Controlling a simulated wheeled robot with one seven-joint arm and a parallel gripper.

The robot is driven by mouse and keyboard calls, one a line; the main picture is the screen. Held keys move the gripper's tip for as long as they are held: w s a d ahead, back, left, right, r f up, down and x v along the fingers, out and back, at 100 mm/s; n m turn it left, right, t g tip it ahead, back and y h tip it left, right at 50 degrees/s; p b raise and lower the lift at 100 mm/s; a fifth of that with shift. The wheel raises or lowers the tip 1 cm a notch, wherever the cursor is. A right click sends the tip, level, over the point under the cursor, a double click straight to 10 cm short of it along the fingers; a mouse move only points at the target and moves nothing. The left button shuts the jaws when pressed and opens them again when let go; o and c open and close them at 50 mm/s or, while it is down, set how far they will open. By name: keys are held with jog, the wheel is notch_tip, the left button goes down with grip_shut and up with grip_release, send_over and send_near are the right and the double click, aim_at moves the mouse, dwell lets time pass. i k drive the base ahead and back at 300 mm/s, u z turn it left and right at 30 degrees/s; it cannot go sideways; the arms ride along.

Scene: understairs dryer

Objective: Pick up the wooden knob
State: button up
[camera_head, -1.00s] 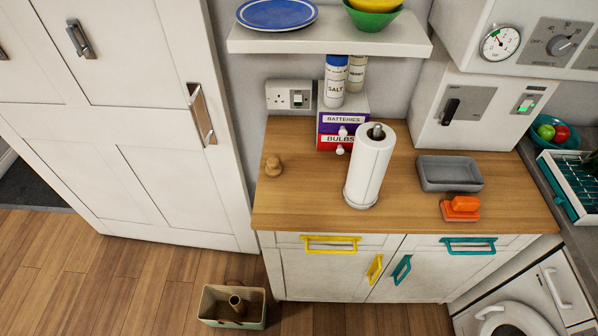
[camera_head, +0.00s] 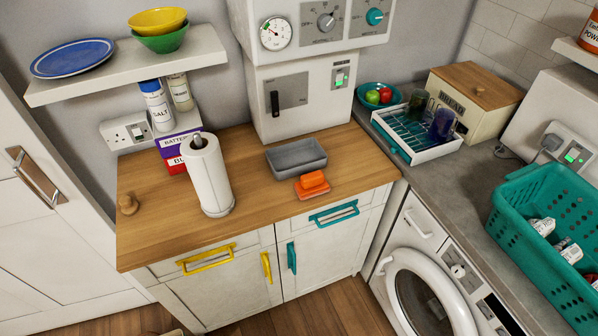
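The wooden knob (camera_head: 127,204) stands at the left end of the wooden counter (camera_head: 250,160) in the head view. It is small, brown and rounded, with a narrower neck, and sits near the counter's left edge. Nothing touches it. A wooden bread box (camera_head: 475,93) at the right seems to have a small knob on its lid, too small to tell well. My gripper is not in view.
A grey tray (camera_head: 296,157) and orange sponge (camera_head: 312,181) lie further right. A shelf (camera_head: 130,75) hangs above. A teal basket (camera_head: 545,235) is far right.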

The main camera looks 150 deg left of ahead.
aim_at(130, 207)
jog(key=z, duration=1.7)
jog(key=k, duration=1.15)
jog(key=z, duration=2)
jog(key=i, duration=0.5)
